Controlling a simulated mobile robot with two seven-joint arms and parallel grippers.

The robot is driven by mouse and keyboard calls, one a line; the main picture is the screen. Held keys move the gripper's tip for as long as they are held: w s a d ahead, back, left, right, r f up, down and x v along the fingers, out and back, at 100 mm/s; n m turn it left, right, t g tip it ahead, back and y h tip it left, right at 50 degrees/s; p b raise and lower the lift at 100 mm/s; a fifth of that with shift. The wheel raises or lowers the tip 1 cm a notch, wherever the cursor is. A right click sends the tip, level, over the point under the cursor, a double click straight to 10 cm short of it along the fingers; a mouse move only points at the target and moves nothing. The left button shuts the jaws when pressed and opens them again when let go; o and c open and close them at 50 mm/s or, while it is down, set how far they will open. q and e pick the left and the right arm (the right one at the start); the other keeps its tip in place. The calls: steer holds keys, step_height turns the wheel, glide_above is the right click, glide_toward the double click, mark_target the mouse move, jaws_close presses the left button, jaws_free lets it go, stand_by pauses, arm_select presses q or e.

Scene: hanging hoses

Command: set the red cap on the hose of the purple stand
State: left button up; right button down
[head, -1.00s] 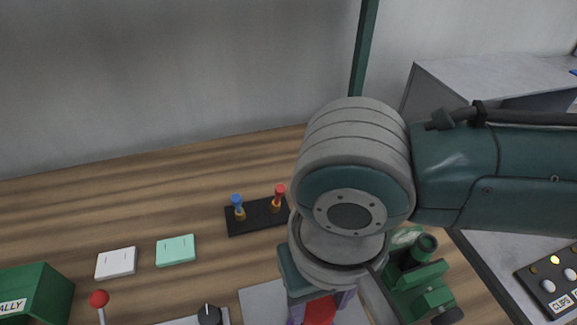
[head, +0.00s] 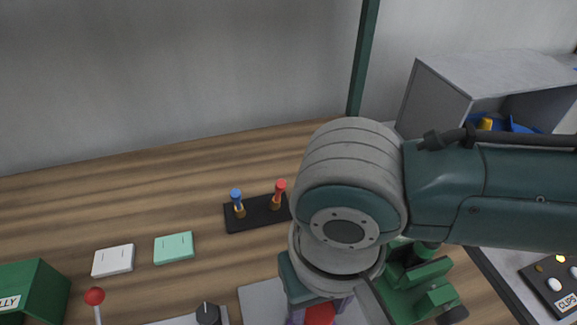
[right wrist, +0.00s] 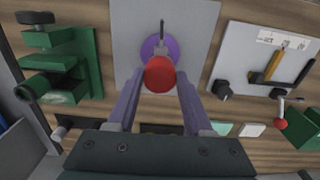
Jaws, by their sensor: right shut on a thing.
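My right gripper (right wrist: 158,88) is shut on the red cap (right wrist: 160,74), which sits between the purple fingertips. The cap also shows at the bottom edge of the head view (head: 320,315), below my wrist. Beyond the cap in the right wrist view is a round purple stand (right wrist: 147,44) on a grey plate (right wrist: 190,20), with a thin dark rod showing at it. The cap overlaps the stand's near edge in this view; I cannot tell the gap between them. The hose end cannot be made out. My left gripper is not in view.
A green clamp-like fixture (head: 415,285) stands right of my wrist. A black holder with blue and red pegs (head: 258,214) is behind it to the left. White (head: 113,260) and mint (head: 174,248) blocks, a red-knobbed lever (head: 94,296) and a green box (head: 35,290) are at left.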

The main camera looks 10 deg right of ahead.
mark_target(318, 311)
steer(key=shift+f, duration=0.15)
steer(key=shift+c, duration=1.1)
jaws_free()
step_height(318, 311, up, 10)
steer(key=p, duration=0.1)
steer(key=shift+p, duration=0.4)
